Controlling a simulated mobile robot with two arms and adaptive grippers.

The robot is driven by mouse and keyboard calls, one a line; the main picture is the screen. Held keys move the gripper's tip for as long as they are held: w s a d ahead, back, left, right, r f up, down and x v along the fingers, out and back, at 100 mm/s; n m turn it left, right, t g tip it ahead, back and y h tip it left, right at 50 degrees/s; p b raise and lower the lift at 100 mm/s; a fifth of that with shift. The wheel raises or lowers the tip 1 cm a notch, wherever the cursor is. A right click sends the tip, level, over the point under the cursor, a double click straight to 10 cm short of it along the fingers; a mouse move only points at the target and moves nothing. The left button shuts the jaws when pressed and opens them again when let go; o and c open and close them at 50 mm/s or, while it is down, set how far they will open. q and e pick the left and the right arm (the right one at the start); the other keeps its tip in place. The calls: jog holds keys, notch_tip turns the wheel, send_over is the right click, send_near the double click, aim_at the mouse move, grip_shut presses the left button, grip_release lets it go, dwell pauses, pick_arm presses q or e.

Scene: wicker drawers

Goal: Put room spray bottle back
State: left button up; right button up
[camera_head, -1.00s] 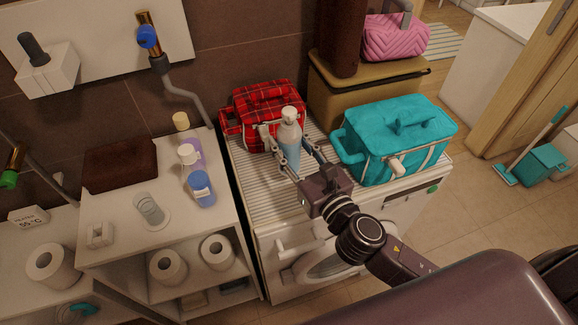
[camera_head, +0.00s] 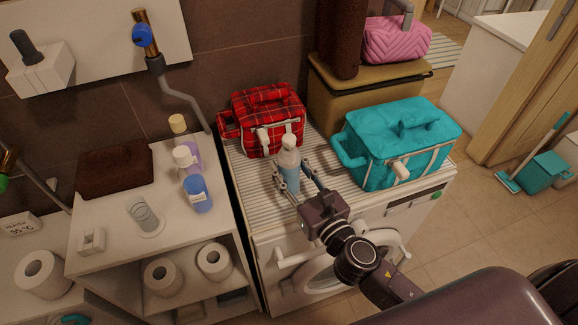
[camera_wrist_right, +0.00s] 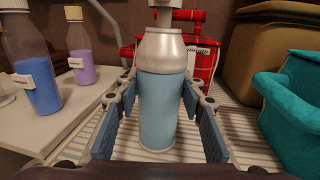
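The room spray bottle (camera_head: 287,172) is light blue with a silvery shoulder and a white top. It is upright over the striped top of the washing machine (camera_head: 249,191), in front of the red plaid bag. In the right wrist view the bottle (camera_wrist_right: 161,105) sits between the two finger pads. I cannot tell whether the bottle's base touches the surface.
A red plaid bag (camera_head: 262,118) stands behind the bottle and a teal bag (camera_head: 415,140) to its right. A white shelf (camera_head: 110,248) at left holds a blue bottle (camera_head: 196,192), a purple bottle (camera_head: 192,156), a glass (camera_head: 144,215) and a brown box (camera_head: 115,168). The shelf's front middle is clear.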

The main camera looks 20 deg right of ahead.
jog(key=o, duration=0.4)
jog(key=shift+c, duration=0.2)
jog(key=shift+r, duration=0.1)
